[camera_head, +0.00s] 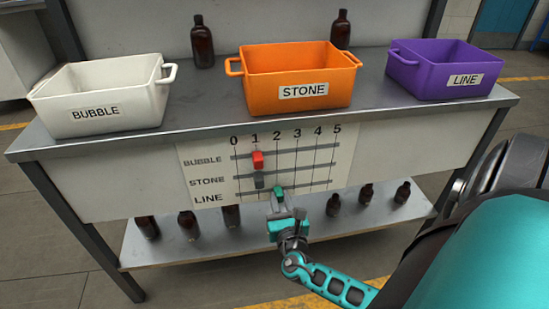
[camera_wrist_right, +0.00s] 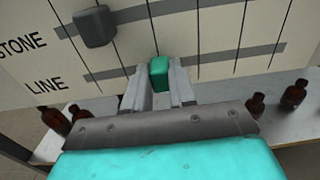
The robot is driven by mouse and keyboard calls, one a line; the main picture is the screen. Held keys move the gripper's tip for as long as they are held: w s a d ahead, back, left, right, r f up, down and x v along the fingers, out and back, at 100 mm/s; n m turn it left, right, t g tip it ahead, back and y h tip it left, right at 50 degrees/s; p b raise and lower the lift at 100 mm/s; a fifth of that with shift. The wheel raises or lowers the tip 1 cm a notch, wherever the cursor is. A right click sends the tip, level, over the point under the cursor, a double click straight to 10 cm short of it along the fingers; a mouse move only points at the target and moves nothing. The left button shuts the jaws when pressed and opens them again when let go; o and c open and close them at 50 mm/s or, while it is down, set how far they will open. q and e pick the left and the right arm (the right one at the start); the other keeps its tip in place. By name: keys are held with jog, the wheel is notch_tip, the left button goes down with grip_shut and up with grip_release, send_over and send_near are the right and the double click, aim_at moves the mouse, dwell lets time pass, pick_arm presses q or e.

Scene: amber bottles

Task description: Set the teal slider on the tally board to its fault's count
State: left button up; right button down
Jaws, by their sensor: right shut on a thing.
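The tally board (camera_head: 210,170) is on the front of the bench, with rows BUBBLE, STONE and LINE and columns 0 to 5. The teal slider (camera_head: 278,191) is on the LINE row, at about the 2 line; it also shows in the right wrist view (camera_wrist_right: 159,73). My right gripper (camera_head: 281,207) is shut on it, one finger on each side. The red slider (camera_head: 258,159) is on the BUBBLE row near 1. The grey slider (camera_head: 259,181) is on the STONE row near 1. My left gripper is not in view.
On the bench stand a white BUBBLE bin (camera_head: 100,95), an orange STONE bin (camera_head: 298,80) and a purple LINE bin (camera_head: 445,70). Two amber bottles, one left (camera_head: 202,45) and one right (camera_head: 341,30), stand behind them. Several bottles are on the lower shelf (camera_head: 200,253).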

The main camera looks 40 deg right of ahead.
jog(key=c, duration=1.1)
grip_release()
jog(key=shift+o, duration=0.9)
jog(key=p+v, duration=0.2)
jog(key=v, duration=1.1)
